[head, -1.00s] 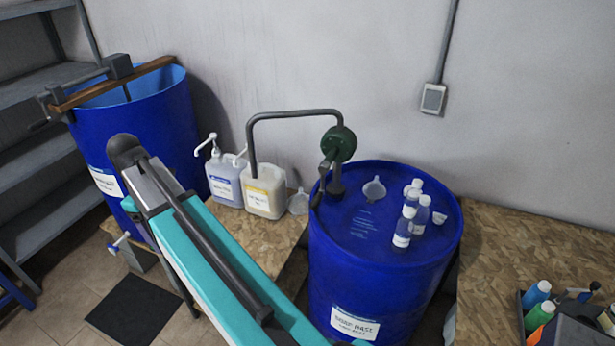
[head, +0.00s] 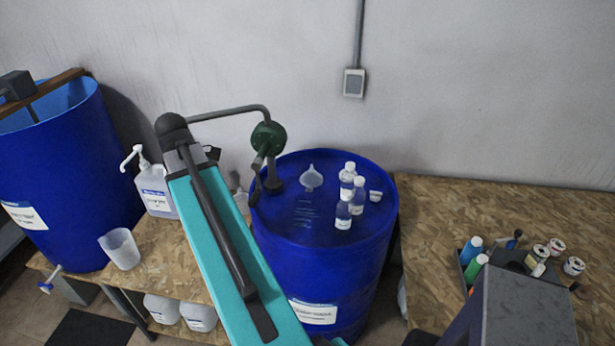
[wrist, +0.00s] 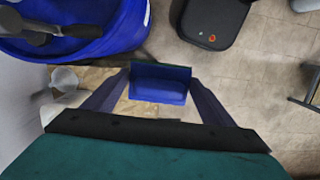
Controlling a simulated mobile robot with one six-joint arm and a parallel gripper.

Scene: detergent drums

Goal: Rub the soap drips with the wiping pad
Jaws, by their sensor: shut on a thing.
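The wiping pad (wrist: 158,88) is a blue block with a dark green edge in the wrist view. My gripper (wrist: 160,82) is shut on it, with one finger at each side. The soap drips (head: 305,213) are faint pale streaks on the lid of the blue drum (head: 320,265) in the head view. The drum also shows at the upper left of the wrist view (wrist: 95,45), apart from the pad. My gripper and the pad are hidden in the head view.
Bottles (head: 350,195), a funnel (head: 311,178), a small cup (head: 375,196) and a green hand pump (head: 268,138) stand on the lid around the drips. A caddy with bottles (head: 475,265) sits right on the wooden bench (head: 480,215). A pump-top jug (head: 155,190) stands left.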

